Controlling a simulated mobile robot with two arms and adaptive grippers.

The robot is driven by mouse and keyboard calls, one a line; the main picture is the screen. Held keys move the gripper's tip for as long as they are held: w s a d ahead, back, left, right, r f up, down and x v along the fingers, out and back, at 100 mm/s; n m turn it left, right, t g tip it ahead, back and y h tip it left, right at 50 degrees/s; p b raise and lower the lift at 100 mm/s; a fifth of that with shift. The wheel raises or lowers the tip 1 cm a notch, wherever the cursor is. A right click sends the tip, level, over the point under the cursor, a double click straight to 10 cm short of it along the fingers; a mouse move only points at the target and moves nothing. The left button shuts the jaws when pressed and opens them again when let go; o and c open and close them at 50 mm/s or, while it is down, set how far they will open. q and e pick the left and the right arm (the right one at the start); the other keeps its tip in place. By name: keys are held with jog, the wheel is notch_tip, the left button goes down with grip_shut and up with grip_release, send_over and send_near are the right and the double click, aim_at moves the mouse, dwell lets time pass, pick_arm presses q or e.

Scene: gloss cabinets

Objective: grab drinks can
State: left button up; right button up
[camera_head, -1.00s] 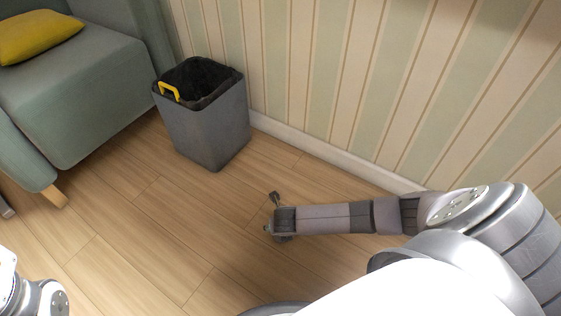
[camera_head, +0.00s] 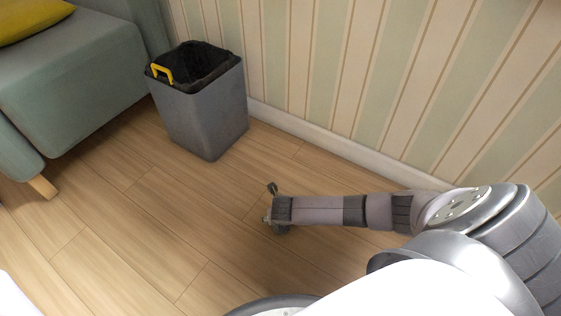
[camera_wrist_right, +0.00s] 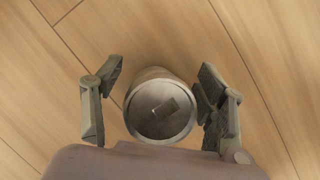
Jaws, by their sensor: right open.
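A grey metallic drinks can (camera_wrist_right: 161,108) stands on the wood floor in the right wrist view, its round top with a tab facing the camera. My right gripper (camera_wrist_right: 162,78) is open, with one finger on each side of the can. The left finger shows a gap to the can; the right finger is very close to it, and I cannot tell if it touches. In the head view my right gripper (camera_head: 270,207) is low over the floor, and I cannot make out the can there. My left gripper is not in view.
A grey bin (camera_head: 205,105) with a black liner and yellow handle stands by the striped wall (camera_head: 335,65). A green sofa (camera_head: 75,80) with a yellow cushion (camera_head: 28,18) is at the left. The wood floor (camera_head: 130,230) between is clear.

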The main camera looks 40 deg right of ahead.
jog(key=c, duration=0.9)
jog(key=shift+r, duration=0.1)
